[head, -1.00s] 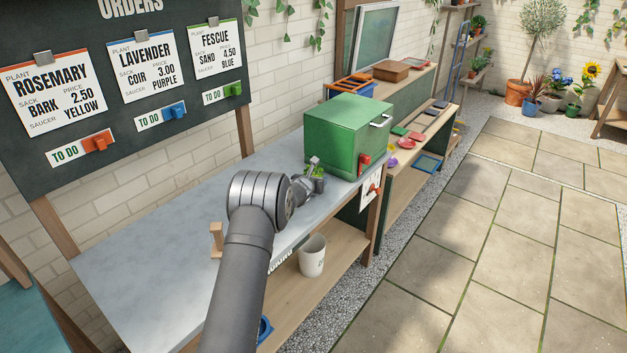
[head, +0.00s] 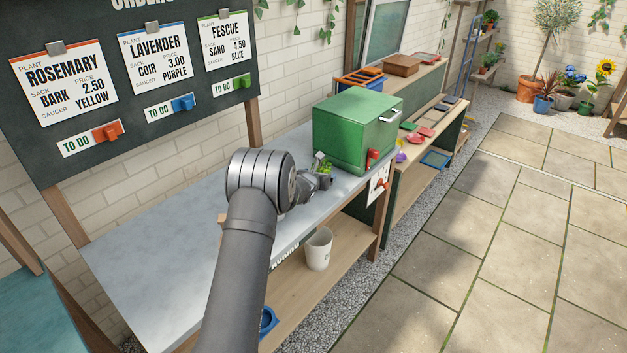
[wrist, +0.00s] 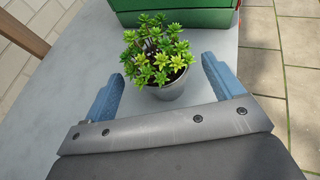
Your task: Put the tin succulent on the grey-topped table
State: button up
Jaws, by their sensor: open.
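The tin succulent (wrist: 165,88), a green rosette plant in a grey metal pot, stands upright on the grey-topped table (wrist: 75,65). In the head view the succulent (head: 325,166) shows only as a bit of green leaves beside my wrist, in front of the green box. My gripper (wrist: 162,85) is open, with one blue finger on each side of the pot. A gap shows between the pot and each finger. In the head view the fingers are mostly hidden by my arm. The grey tabletop (head: 150,255) stretches to the left.
A green box (head: 350,135) with a red part stands on the table just beyond the succulent. A white bucket (head: 318,250) is on the shelf below. The left part of the tabletop is clear. An order board (head: 130,80) hangs behind.

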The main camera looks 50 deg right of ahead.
jog(key=v, duration=0.8)
jog(key=shift+d, duration=0.15)
dwell(0.4)
jog(key=x, duration=1.1)
jog(key=shift+w+d+f, duration=0.15)
jog(key=shift+d, duration=0.05)
jog(key=shift+w+d+f, duration=0.1)
jog(key=shift+f, duration=0.1)
jog(key=shift+r, duration=0.1)
